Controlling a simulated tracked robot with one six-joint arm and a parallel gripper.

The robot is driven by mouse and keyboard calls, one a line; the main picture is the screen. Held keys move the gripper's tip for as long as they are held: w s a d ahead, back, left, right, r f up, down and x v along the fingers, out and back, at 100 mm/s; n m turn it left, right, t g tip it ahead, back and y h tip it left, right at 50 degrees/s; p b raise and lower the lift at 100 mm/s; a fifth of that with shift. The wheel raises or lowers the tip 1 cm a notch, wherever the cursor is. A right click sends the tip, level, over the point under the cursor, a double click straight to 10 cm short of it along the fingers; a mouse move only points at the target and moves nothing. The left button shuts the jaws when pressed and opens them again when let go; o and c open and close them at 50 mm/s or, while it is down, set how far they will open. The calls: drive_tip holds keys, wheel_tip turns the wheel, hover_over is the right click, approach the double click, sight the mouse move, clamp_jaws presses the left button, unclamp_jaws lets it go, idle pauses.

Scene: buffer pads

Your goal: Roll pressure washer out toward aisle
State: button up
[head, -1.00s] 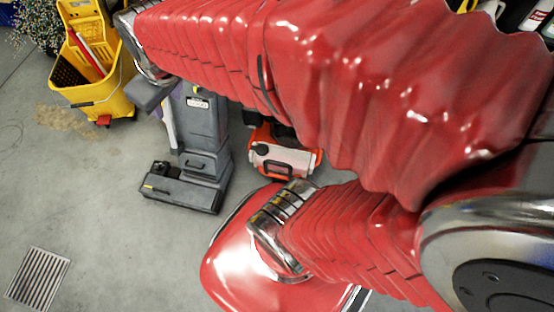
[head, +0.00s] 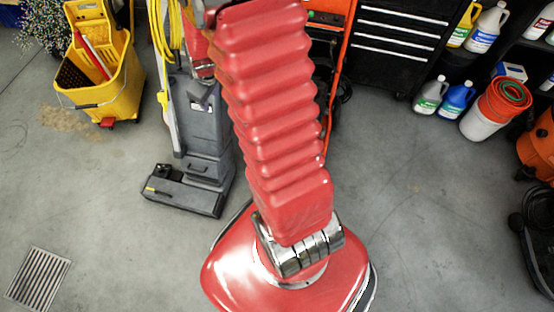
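An orange and black wheeled machine, which looks like the pressure washer (head: 334,75), stands behind my raised red arm, in front of the black tool cabinet. Only an orange frame tube or hose and some dark parts show along the arm's right edge. Its lower front with the whitish tank is hidden by the arm. My arm rises from the red base at the bottom centre to the top edge. I cannot make out my gripper's fingers in this view, and nothing shows it touching the machine.
A grey upright floor machine (head: 200,125) with a yellow cord stands just left of my arm. A yellow mop bucket (head: 105,75) is at upper left. Bottles (head: 457,98) and an orange-and-white bucket (head: 493,108) stand at right. The floor between, with a drain grate (head: 38,277) at lower left, is clear.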

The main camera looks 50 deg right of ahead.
drive_tip(key=s+d+f, duration=0.2)
drive_tip(key=d+f, duration=0.2)
drive_tip(key=f, duration=0.3)
drive_tip(key=s+d+f+n+g, duration=0.1)
drive_tip(key=s+d+f, duration=0.15)
drive_tip(key=f, duration=0.55)
drive_tip(key=s+d+f, duration=0.1)
drive_tip(key=d+f, duration=0.4)
drive_tip(key=f, duration=0.2)
drive_tip(key=s+d+f+g, duration=0.1)
drive_tip(key=s+f, duration=0.5)
drive_tip(key=f, duration=0.2)
drive_tip(key=s+d+f+n, duration=0.1)
drive_tip(key=s+f, duration=0.5)
drive_tip(key=f, duration=0.3)
drive_tip(key=shift+g+h, duration=0.4)
drive_tip(key=shift+f, duration=0.15)
drive_tip(key=shift+w+d+f, duration=0.2)
drive_tip(key=shift+d+f, duration=0.2)
drive_tip(key=shift+f, duration=1.85)
drive_tip(key=shift+w+d+f, duration=0.2)
drive_tip(key=shift+d+f, duration=0.2)
drive_tip(key=shift+f, duration=1.8)
drive_tip(key=shift+w+d+f, duration=0.2)
drive_tip(key=shift+d+f, duration=0.2)
drive_tip(key=shift+f, duration=1.85)
drive_tip(key=shift+c, duration=0.6)
clamp_jaws()
